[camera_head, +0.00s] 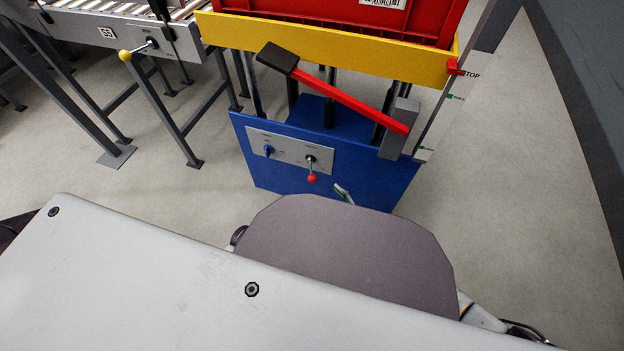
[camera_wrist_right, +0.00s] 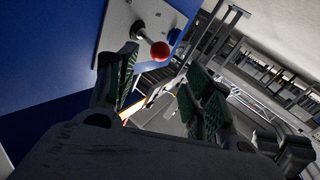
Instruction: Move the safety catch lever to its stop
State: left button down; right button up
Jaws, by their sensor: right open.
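A short lever with a red ball knob (camera_head: 312,178) hangs down from a grey panel (camera_head: 290,150) on the blue lift base. A long red lever (camera_head: 345,100) with a black grip slants up-left from a grey bracket on the lift's right side. Their labels are too small to read, so I cannot tell which is the safety catch. My right gripper (camera_head: 344,193) is just below and right of the red ball, mostly hidden behind my body. In the right wrist view the open gripper (camera_wrist_right: 160,70) has the red ball (camera_wrist_right: 160,51) ahead, near its left finger; contact is unclear. My left gripper is not visible.
A blue knob (camera_head: 268,150) is left of the red-ball lever. A red crate (camera_head: 345,18) stands on the yellow platform (camera_head: 330,50). A post (camera_head: 445,95) with a TOP mark stands right. A roller conveyor (camera_head: 95,28) with a yellow-ball lever is left. Floor at right is clear.

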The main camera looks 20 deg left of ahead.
aim_at(312, 178)
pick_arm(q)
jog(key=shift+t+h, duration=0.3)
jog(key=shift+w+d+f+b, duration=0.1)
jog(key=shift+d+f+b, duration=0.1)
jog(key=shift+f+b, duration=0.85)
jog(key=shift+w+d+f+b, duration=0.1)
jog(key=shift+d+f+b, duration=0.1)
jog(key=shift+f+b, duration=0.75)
pick_arm(e)
jog(key=shift+x, duration=5.3)
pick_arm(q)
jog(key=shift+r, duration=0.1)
